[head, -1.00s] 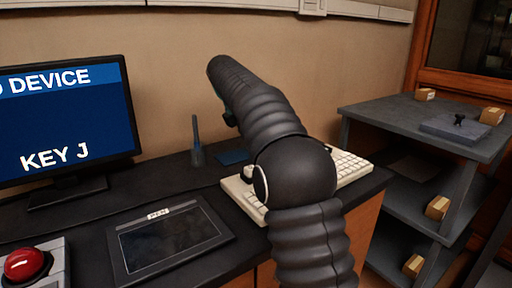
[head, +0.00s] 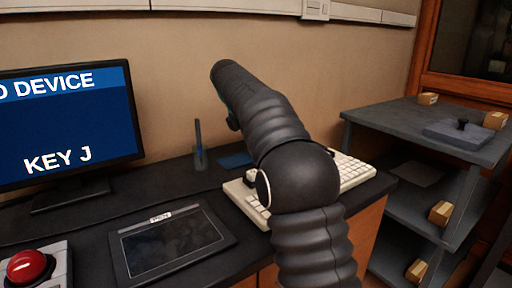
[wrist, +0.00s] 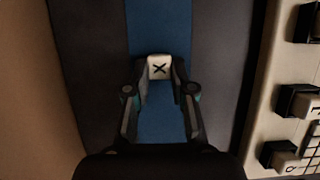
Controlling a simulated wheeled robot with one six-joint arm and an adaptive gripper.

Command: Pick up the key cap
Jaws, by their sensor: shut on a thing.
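The key cap (wrist: 159,66) is a small off-white square with a dark X on its face. In the wrist view it sits between the fingertips of my gripper (wrist: 160,75), which is shut on it. The key cap appears above a blue strip (wrist: 160,25) on the dark desk; I cannot tell its height. In the head view my arm hides the key cap and the gripper's fingers.
The white keyboard (head: 355,172) lies behind my arm; its edge with dark key sockets (wrist: 297,101) is right of my gripper. A pen holder (head: 200,158), a tablet (head: 170,240), a monitor (head: 65,125) and a red button (head: 27,266) stand left. Grey shelves (head: 425,135) stand right.

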